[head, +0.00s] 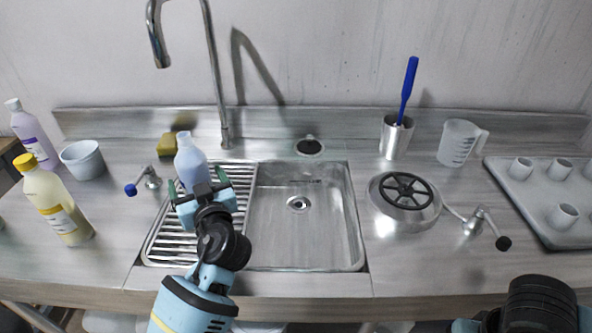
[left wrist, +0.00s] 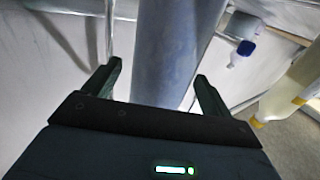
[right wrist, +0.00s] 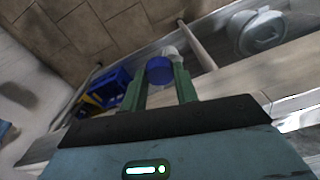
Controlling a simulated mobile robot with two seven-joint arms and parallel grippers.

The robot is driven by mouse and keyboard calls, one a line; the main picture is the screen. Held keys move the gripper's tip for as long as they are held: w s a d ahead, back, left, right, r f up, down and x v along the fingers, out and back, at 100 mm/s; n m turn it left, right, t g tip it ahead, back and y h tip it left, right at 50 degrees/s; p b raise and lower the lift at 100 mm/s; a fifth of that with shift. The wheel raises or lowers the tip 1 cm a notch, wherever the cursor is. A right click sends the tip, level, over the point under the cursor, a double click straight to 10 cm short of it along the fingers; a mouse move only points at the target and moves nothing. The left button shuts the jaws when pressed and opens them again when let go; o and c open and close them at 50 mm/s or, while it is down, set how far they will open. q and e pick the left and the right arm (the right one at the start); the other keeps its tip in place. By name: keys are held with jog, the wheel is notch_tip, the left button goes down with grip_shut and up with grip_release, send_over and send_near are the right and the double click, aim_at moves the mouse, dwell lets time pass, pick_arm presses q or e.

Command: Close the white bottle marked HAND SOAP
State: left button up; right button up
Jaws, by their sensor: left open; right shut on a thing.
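A pale, whitish-blue bottle (head: 192,163) stands upright at the back of the drainboard, left of the sink basin. Its narrow neck shows no coloured cap, and I cannot read any marking on it. My left gripper (head: 200,187) is open in front of it, one finger to each side. In the left wrist view the bottle's body (left wrist: 172,50) rises beyond and between the open fingers. My right gripper (right wrist: 160,84) is shut on a blue cap (right wrist: 160,70), seen at its fingertips in the right wrist view. In the head view its fingers and the cap are out of sight.
A yellow bottle (head: 56,203), a lilac bottle (head: 35,140) and a bowl (head: 83,160) stand at the left. A blue-tipped tap (head: 145,184) is close left of the drainboard. A yellow sponge (head: 167,145) lies behind. The sink basin (head: 318,230) is empty.

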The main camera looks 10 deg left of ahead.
jog(key=shift+w+r, duration=0.1)
jog(key=shift+r, duration=0.5)
pick_arm(q)
jog(key=x, duration=0.2)
jog(key=shift+w+a, duration=0.2)
jog(key=shift+r, duration=0.1)
jog(key=c, duration=1.6)
jog(key=shift+r, duration=0.1)
